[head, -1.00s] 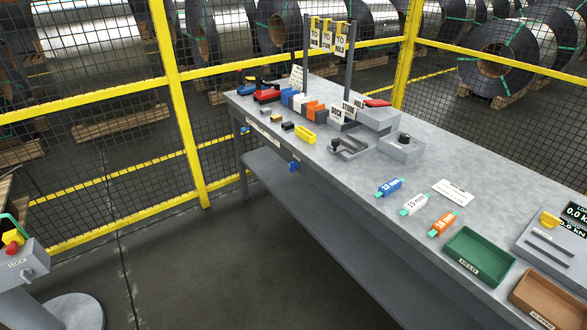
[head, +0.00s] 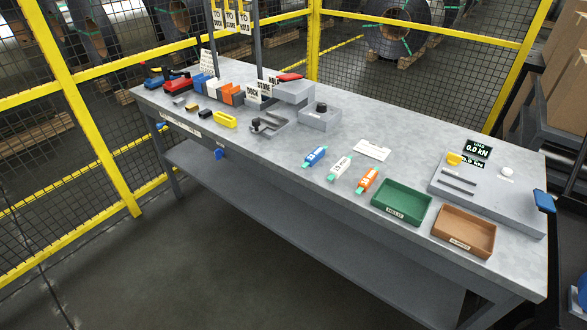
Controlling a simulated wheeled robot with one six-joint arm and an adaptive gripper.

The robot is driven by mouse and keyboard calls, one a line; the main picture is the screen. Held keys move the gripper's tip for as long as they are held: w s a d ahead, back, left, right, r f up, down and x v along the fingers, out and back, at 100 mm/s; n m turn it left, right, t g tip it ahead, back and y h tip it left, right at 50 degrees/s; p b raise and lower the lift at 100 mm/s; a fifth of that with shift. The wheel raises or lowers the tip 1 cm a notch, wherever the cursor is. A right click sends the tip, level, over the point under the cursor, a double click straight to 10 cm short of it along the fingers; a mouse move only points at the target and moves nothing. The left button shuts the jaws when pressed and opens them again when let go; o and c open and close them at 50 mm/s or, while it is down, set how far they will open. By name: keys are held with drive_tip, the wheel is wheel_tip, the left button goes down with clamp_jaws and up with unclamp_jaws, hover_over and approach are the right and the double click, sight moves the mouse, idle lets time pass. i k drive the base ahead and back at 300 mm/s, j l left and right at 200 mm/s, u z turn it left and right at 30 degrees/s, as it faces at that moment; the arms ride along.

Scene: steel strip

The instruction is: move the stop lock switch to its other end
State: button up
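I cannot make out a switch marked as the stop lock in the current head view. The labelled pedestal box with red and yellow parts, seen earlier at the left, is out of frame. A grey unit at the right end (head: 485,205) carries a yellow part (head: 453,159) and displays reading 0.0 kN. My gripper is not in view.
Blue (head: 314,157), white (head: 340,168) and orange (head: 368,180) pieces lie near a green tray (head: 427,217) and a brown tray (head: 463,252). Yellow-framed mesh fencing (head: 92,110) stands behind and left. Cartons (head: 550,75) stand at the right. Floor in front is clear.

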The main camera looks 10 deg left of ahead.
sight(219, 153)
drive_tip(key=i+j+u, duration=0.15)
drive_tip(key=u, duration=0.3)
drive_tip(key=i+j+u, duration=0.2)
drive_tip(key=u, duration=0.2)
drive_tip(key=i+j+u, duration=0.1)
drive_tip(key=i+j, duration=0.2)
drive_tip(key=i, duration=0.15)
drive_tip(key=i+j+u, duration=0.1)
drive_tip(key=i, duration=0.35)
drive_tip(key=i+j+u, duration=0.1)
drive_tip(key=i+j, duration=0.25)
drive_tip(key=i+j+u, duration=0.1)
drive_tip(key=i, duration=0.45)
